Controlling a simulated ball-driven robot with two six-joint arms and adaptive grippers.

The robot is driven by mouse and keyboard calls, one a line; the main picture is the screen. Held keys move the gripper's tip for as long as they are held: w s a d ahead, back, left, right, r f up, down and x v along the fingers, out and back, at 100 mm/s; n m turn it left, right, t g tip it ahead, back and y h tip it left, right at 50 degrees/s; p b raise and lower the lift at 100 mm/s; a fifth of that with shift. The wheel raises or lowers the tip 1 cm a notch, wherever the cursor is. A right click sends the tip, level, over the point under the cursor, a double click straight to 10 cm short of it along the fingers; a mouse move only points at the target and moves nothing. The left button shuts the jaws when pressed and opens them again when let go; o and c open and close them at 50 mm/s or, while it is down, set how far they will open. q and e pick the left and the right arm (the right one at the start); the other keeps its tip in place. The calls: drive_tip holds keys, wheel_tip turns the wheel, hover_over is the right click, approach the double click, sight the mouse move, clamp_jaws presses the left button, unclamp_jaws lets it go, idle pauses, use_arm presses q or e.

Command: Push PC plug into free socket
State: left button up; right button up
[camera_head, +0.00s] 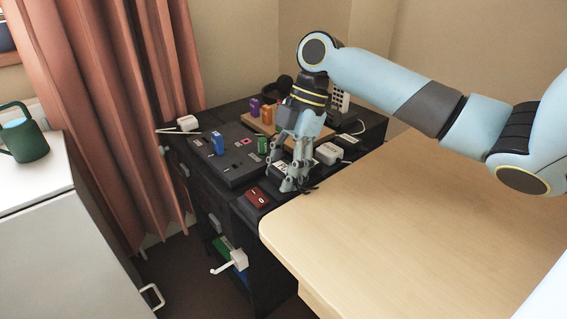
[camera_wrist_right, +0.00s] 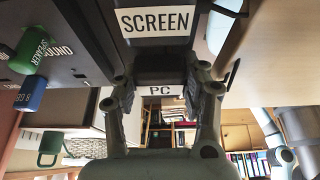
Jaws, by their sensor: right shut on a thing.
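My right gripper (camera_head: 292,184) points down over the near right part of the dark desk unit. In the right wrist view its two fingers (camera_wrist_right: 161,82) stand either side of a dark piece with a white PC label (camera_wrist_right: 160,91). I take this to be the PC plug, and the gripper is shut on it. Its prongs are hidden. Just beyond the fingertips is a dark block with a SCREEN label (camera_wrist_right: 157,21). I cannot make out the free socket, or whether the plug touches one. My left gripper is not in view.
A dark panel (camera_head: 233,171) holds a blue plug (camera_head: 218,143) and a green plug (camera_head: 263,143). A red switch (camera_head: 257,196) lies near the front edge. A white adapter (camera_head: 328,153) stands right of my gripper. The wooden desktop (camera_head: 420,210) is bare.

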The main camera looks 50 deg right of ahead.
drive_tip(key=o, duration=1.1)
drive_tip(key=shift+f, duration=0.1)
drive_tip(key=shift+o, duration=0.2)
drive_tip(key=v, duration=1.2)
drive_tip(key=shift+a, duration=0.1)
